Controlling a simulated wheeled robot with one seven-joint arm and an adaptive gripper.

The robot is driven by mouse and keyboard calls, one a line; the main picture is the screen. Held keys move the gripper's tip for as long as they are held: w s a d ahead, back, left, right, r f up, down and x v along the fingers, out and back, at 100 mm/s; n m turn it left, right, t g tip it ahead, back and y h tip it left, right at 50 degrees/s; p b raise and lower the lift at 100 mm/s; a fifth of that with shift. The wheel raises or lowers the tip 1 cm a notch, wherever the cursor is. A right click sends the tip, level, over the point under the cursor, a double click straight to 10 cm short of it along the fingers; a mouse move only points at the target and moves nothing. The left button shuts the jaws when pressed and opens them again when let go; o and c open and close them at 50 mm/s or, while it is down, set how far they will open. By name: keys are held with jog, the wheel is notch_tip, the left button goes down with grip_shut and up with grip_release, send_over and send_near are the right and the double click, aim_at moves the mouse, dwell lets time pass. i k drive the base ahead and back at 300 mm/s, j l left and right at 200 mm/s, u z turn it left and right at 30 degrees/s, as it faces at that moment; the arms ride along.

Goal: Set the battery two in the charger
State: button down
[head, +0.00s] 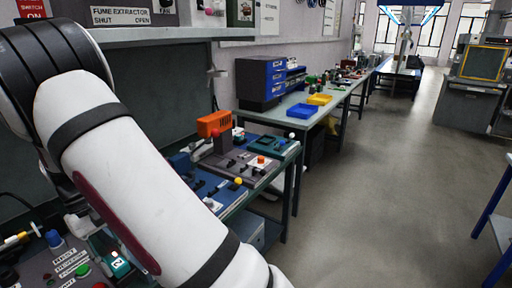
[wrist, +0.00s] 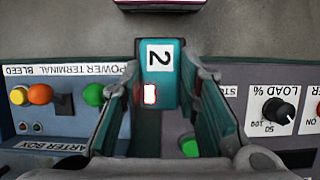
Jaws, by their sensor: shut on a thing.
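Battery two (wrist: 160,58) is a teal block with a white label marked 2 and a small red-edged white patch below it. My gripper (wrist: 161,92) is shut on it, with one finger on each side, in the wrist view. In the head view the battery (head: 117,263) shows at the lower left, beside my arm, over a grey panel. I cannot make out the charger for certain.
Benches with devices run along the wall; the floor (head: 385,190) at right is clear.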

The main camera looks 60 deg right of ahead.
aim_at(274, 145)
jog(key=k+z, duration=0.3)
jog(key=z, duration=0.2)
jog(key=k+l+z, duration=0.15)
jog(key=z, duration=0.35)
jog(key=l+z, duration=0.1)
jog(key=z, duration=1.65)
jog(key=i+j+z, duration=0.25)
jog(key=i+j, duration=1.05)
jog(key=i+j+u, duration=0.1)
jog(key=i+u, duration=0.25)
jog(key=i, duration=0.25)
jog(key=i+u, duration=0.3)
jog(key=i, duration=0.25)
jog(key=u, duration=1.75)
